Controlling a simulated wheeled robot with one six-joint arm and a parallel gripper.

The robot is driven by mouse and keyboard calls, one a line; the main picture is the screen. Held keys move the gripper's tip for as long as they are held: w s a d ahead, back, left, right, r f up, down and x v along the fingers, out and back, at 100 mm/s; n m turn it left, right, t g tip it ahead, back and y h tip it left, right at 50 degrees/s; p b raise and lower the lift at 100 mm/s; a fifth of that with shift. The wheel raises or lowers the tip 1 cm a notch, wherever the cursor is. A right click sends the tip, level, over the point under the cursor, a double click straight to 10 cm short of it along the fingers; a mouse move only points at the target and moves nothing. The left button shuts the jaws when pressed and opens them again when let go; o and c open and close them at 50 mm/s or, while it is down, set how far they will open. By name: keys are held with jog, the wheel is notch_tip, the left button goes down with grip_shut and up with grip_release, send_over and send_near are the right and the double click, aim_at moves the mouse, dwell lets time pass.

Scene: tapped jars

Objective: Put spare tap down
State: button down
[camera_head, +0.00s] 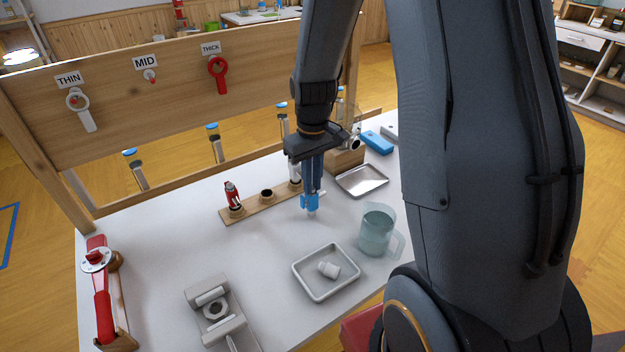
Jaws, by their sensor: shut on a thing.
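My gripper (312,188) points down over the white table, right of the wooden rack (250,211). It is shut on a small blue and white piece (311,204), which looks like the spare tap. The fingers partly hide it, and I cannot tell whether its lower end touches the table. In the rack, a red tap (232,193) stands upright in the left hole. The middle hole (267,194) is empty. A pale upright piece (295,172) stands at the right hole, partly behind my gripper.
A clear jug (377,231) stands right of my gripper. A metal tray (362,180) lies behind. A grey clamp fixture (215,310) and red wrench (102,296) are at left.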

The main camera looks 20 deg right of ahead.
jog(key=shift+f, duration=0.3)
jog(key=c, duration=1.8)
grip_release()
jog(key=shift+o, duration=0.2)
jog(key=shift+r, duration=0.1)
notch_tip(320, 180, up, 12)
jog(key=b, duration=0.3)
jog(key=s+a+f+m, duration=0.1)
jog(key=s+a+f, duration=0.1)
jog(key=s, duration=0.4)
jog(key=s+a+f+m+t, duration=0.1)
jog(key=s+a+f, duration=0.1)
jog(key=s+f, duration=0.3)
jog(key=shift+s+a, duration=0.3)
jog(key=shift+s, duration=0.6)
jog(key=shift+f, duration=0.1)
